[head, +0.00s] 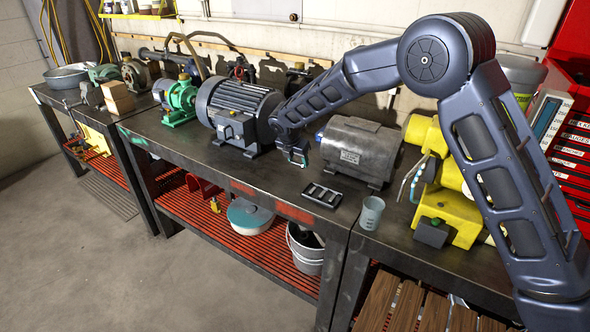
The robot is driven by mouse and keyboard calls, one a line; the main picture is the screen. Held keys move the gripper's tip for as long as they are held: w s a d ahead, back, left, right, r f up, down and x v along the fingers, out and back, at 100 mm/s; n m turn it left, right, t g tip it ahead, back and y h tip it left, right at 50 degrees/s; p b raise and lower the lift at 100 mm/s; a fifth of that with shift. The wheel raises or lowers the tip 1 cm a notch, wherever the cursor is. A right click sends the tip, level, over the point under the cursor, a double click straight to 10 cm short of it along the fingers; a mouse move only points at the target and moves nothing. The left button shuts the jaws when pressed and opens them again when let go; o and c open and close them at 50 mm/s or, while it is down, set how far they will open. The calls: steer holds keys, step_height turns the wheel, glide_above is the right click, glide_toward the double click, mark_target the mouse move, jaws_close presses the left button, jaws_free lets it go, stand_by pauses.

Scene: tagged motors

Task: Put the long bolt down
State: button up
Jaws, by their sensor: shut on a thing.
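My gripper (297,158) is at the end of the arm, low over the bench between the large dark finned motor and the grey cylindrical motor. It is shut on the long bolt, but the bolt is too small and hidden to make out. A small black slotted tray (321,196) lies on the bench in front of my gripper, apart from it.
The finned motor (238,108) stands left of my gripper, and the grey motor (358,150) stands right. A clear cup (371,213) and a yellow machine (447,213) are farther right. A green pump (181,100) is at left. Bare bench top (262,180) lies in front.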

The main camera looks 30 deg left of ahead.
steer(key=shift+f, duration=2.1)
steer(key=shift+f, duration=0.15)
steer(key=o, duration=1)
steer(key=v, duration=1.2)
